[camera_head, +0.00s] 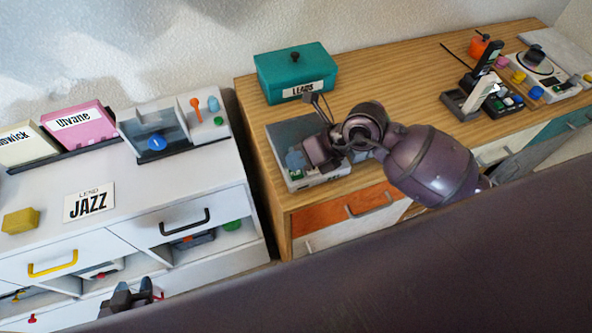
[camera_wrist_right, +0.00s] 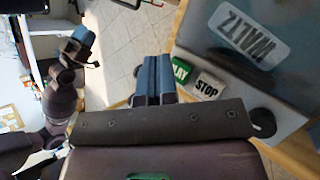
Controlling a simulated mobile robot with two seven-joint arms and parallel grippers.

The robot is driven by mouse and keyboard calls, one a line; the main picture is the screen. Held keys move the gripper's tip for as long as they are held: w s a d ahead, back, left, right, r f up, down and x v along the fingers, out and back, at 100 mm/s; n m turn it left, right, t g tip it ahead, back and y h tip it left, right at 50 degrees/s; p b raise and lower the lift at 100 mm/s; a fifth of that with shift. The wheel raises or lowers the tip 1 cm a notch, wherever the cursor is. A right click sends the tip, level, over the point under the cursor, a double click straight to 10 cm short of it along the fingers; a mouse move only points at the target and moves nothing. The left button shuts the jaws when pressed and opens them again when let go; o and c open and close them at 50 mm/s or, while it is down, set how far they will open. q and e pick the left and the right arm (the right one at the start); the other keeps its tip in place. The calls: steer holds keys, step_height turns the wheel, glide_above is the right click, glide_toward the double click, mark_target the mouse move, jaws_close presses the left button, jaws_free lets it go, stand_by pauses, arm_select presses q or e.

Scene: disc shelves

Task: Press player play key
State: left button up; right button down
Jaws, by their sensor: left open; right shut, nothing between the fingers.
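The player (camera_head: 285,135) is a grey and white box at the left end of the wooden cabinet. In the right wrist view, its green play key (camera_wrist_right: 181,71) sits beside the white stop key (camera_wrist_right: 208,85). My right gripper (camera_head: 295,159) is over the player's front; its blue fingers (camera_wrist_right: 155,72) are shut and empty, right beside the play key. I cannot tell whether they touch it. The player's window shows a label reading WALTZ (camera_wrist_right: 248,35), upside down. My left gripper (camera_head: 132,297) is open, low in front of the white cabinet.
A teal LEADS box (camera_head: 295,72) stands behind the player. The white cabinet (camera_head: 150,190) on the left holds record sleeves and a JAZZ sign (camera_head: 89,203). Another device (camera_head: 535,68) and small coloured items are at the far right.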

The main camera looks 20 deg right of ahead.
arm_select(q)
steer(key=shift+s+f, duration=0.15)
steer(key=shift+s, duration=0.1)
stand_by(0.5)
arm_select(e)
steer(key=shift+f, duration=0.1)
steer(key=shift+f, duration=0.3)
arm_select(q)
steer(key=shift+f, duration=0.1)
steer(key=shift+w, duration=0.25)
steer(key=shift+s+f, duration=0.15)
steer(key=shift+s, duration=0.15)
arm_select(e)
steer(key=shift+f, duration=0.45)
steer(key=shift+r, duration=0.1)
stand_by(0.3)
arm_select(q)
steer(key=shift+w+r+p, duration=0.2)
steer(key=shift+r+p, duration=0.1)
steer(key=shift+r, duration=0.25)
steer(key=shift+w+r+p, duration=0.2)
steer(key=shift+r+p, duration=0.1)
steer(key=shift+r, duration=0.25)
arm_select(e)
steer(key=shift+r, duration=0.75)
